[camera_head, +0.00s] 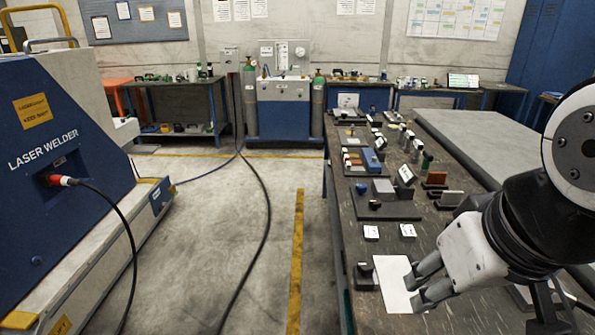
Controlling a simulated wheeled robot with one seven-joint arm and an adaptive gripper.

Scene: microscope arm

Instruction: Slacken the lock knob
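My gripper (413,292) is at the lower right, over or beside a white sheet (390,275) on the long bench. Its two grey fingers point left and stand apart, with nothing visible between them. I cannot make out a microscope arm or identify its lock knob for sure. A small blue knob-like part (361,188) stands on a dark plate farther up the bench, well away from my gripper. A dark block-like item (364,276) sits at the bench's left edge, left of the sheet. My arm hides part of the bench at the right.
Two small white cards (371,232) (408,230) lie beyond the sheet. Several small fixtures and blocks fill the bench farther back. A laser welder (60,175) stands at the left. The floor (225,215) between is open, with a black cable across it.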

